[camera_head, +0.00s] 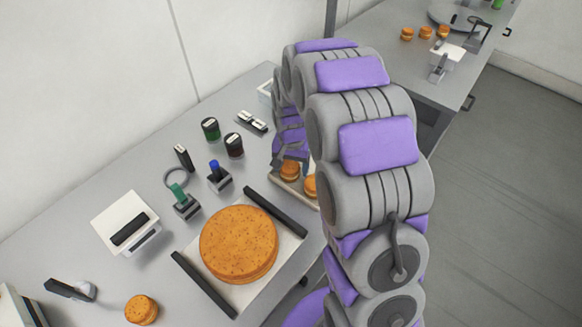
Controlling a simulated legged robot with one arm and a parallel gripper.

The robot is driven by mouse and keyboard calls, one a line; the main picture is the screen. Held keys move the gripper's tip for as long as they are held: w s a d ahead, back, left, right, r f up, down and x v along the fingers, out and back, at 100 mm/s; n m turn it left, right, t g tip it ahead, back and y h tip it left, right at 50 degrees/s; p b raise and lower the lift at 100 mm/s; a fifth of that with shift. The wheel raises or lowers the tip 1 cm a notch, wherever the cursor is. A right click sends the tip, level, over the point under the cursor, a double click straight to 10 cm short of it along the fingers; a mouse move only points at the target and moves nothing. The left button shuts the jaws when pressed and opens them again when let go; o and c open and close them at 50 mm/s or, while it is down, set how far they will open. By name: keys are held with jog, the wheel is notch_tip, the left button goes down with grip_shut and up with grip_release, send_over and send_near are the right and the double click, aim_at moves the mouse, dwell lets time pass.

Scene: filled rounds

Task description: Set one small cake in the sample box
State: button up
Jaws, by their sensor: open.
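Small round orange-brown cakes sit on a light tray (284,186). One small cake (290,171) shows whole and another (310,185) is partly behind my arm. My arm arches over the table, and its far end comes down with my gripper (283,157) just above and behind the nearer of these cakes. The gripper is open, mostly hidden by my arm; I see nothing held. Another small cake (141,310) stands alone at the front left. A white box (265,90) shows partly behind my arm; I cannot tell whether it is the sample box.
A large round cake (240,240) lies on a white board with dark bars (203,284). A second table (400,55) holds several small cakes (407,33) and a white container (446,56).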

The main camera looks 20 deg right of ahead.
aim_at(292, 166)
notch_tip(292, 166, up, 10)
jog(key=shift+f+p, duration=0.1)
jog(key=shift+p, duration=0.85)
jog(key=s+r+n+g, duration=0.1)
jog(key=s+r, duration=0.3)
jog(key=s, duration=1.3)
jog(key=s+r+n, duration=0.4)
jog(key=s, duration=1.3)
jog(key=shift+s+r+n+g, duration=0.2)
jog(key=shift+r+n+g, duration=0.1)
jog(key=shift+g, duration=0.1)
jog(key=shift+c, duration=0.2)
